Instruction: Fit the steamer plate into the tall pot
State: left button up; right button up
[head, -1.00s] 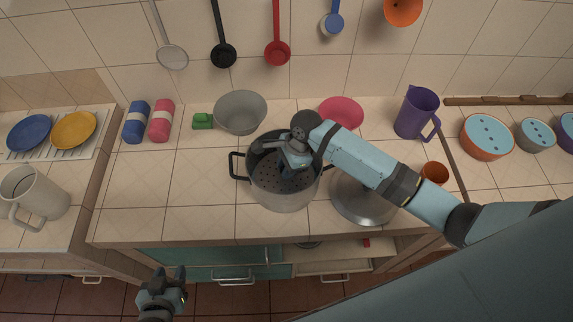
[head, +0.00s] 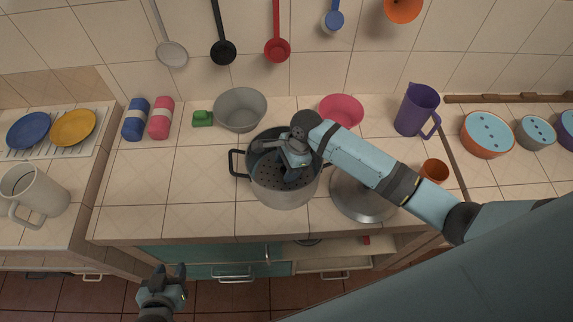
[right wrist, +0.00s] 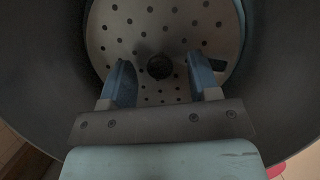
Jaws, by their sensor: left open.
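The tall pot (head: 283,193) is a grey pot with black side handles, standing on the counter. The steamer plate (head: 268,172) is a pale perforated disc inside the pot; the right wrist view shows its holes and dark round centre (right wrist: 160,66). A blue rim shows around part of it. I cannot tell whether it lies fully level. My right gripper (head: 292,174) reaches down into the pot over the plate. In the right wrist view its two blue fingers (right wrist: 162,84) are apart, on either side of the centre. My left gripper (head: 170,272) is open and empty, in front of the counter.
A metal lid (head: 362,200) lies just right of the pot. A grey bowl (head: 240,112), a pink bowl (head: 341,110) and a green item (head: 203,119) stand behind. A purple jug (head: 416,112) and orange cup (head: 434,172) are to the right. The counter left of the pot is clear.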

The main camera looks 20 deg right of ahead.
pick_arm(q)
jog(key=shift+s+f+b, duration=0.1)
jog(key=shift+f+b, duration=0.1)
jog(key=shift+b, duration=0.3)
pick_arm(e)
jog(key=v, duration=1.3)
jog(key=shift+r, duration=0.4)
jog(key=shift+d, duration=0.1)
pick_arm(q)
jog(key=shift+w+r, duration=0.15)
jog(key=shift+w, duration=0.2)
